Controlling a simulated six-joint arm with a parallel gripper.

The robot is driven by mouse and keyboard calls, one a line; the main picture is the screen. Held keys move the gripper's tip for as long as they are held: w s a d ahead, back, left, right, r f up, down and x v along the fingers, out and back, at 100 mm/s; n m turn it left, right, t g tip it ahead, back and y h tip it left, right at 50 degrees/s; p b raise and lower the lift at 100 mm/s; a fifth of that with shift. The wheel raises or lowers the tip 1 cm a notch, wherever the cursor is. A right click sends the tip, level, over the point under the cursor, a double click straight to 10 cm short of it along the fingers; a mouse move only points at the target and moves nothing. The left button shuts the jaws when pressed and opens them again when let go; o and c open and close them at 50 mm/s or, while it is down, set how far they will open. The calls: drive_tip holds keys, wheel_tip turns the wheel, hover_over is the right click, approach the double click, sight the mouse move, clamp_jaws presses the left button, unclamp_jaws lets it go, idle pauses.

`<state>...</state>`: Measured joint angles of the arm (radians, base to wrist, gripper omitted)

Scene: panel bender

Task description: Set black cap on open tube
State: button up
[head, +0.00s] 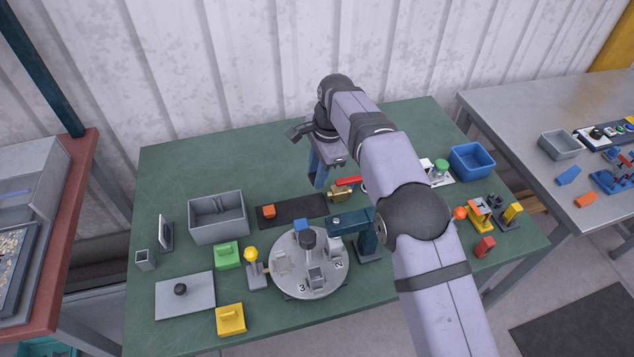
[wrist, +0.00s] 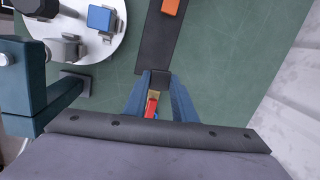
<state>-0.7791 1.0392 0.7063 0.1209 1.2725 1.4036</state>
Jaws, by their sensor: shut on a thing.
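My gripper (head: 318,183) hangs fingers-down over the back middle of the green table, beside the right end of the black strip. In the wrist view its blue fingers (wrist: 160,76) are closed on a small dark piece, which I take as the black cap (wrist: 159,82); its shape is mostly hidden by the fingers. A white stand (head: 438,179) at the back right bears a green-topped cylinder (head: 441,166) and a pale cylinder (head: 427,164) beside it, which looks like the open tube.
A brass valve with a red handle (head: 347,182) lies close to the right of my fingers. The round dial (head: 325,282) and teal press (head: 368,238) stand in front. A blue bin (head: 472,160) is at the right, a grey bin (head: 218,225) at the left.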

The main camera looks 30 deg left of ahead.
drive_tip(key=shift+r, duration=0.3)
drive_tip(key=shift+s+r+n+p, duration=0.3)
drive_tip(key=shift+s+n+p, duration=0.1)
drive_tip(key=shift+s, duration=0.1)
drive_tip(key=s+d+r+n+g+h+p, duration=0.1)
drive_tip(key=s+r+n+p, duration=0.1)
drive_tip(key=s+n+p, duration=0.3)
drive_tip(key=s+d+r+n+p, duration=0.1)
drive_tip(key=s+d+r+n, duration=0.1)
drive_tip(key=s+n, duration=0.35)
drive_tip(key=s+d+n+h+p, duration=0.1)
drive_tip(key=s+d+n+p, duration=0.1)
drive_tip(key=s+d+n, duration=0.3)
drive_tip(key=s+d, duration=0.3)
drive_tip(key=s, duration=0.1)
drive_tip(key=shift+d+p, duration=0.2)
drive_tip(key=shift+p, duration=0.1)
drive_tip(key=shift+f, duration=0.15)
drive_tip(key=shift+f+b, duration=2.6)
drive_tip(key=shift+f, duration=0.5)
drive_tip(key=shift+f, duration=0.35)
